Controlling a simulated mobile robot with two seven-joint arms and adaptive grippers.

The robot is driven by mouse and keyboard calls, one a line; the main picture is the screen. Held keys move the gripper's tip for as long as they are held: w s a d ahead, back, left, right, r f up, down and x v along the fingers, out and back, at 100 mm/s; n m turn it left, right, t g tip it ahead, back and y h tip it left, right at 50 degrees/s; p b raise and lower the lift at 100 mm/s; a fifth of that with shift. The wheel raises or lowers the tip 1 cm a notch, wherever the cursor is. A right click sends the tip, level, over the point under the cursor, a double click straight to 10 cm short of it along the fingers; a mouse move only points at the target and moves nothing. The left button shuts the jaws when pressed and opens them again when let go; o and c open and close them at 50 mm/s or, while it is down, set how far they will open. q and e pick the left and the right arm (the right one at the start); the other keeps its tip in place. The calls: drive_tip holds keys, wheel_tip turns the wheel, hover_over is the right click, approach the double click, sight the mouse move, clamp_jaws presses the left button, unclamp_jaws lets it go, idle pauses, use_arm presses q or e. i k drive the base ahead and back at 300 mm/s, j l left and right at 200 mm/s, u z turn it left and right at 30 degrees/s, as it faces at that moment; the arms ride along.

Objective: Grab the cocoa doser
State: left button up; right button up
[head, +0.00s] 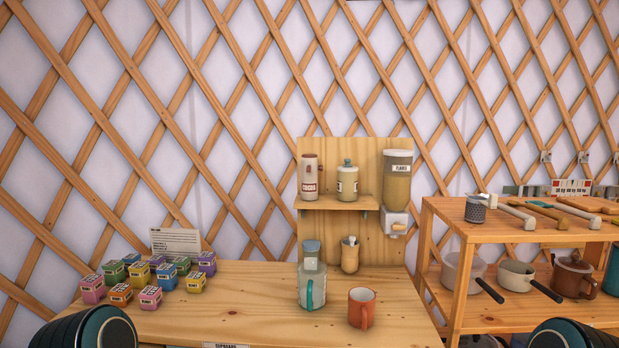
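The cocoa doser (309,180) is a pale upright cylinder with a dark reddish top and the word COCOA on its side. It stands at the left end of a small wooden wall shelf (332,204), above the wooden counter (230,318). A cream jar (347,184) with a green-grey lid stands close to its right. Neither gripper is in view. Only dark rounded parts of my arms show at the bottom left and bottom right corners.
A flakes dispenser (397,179) hangs right of the shelf. Several small boxes (150,297) sit left. A pot rack (470,312) stands right. The counter's middle is clear.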

sight(308, 161)
drive_tip(key=i+j, duration=0.35)
drive_tip(key=j, duration=0.15)
drive_tip(key=i+j+z, duration=0.3)
drive_tip(key=j+z, duration=0.3)
drive_tip(key=i+j, duration=0.05)
drive_tip(key=j, duration=0.05)
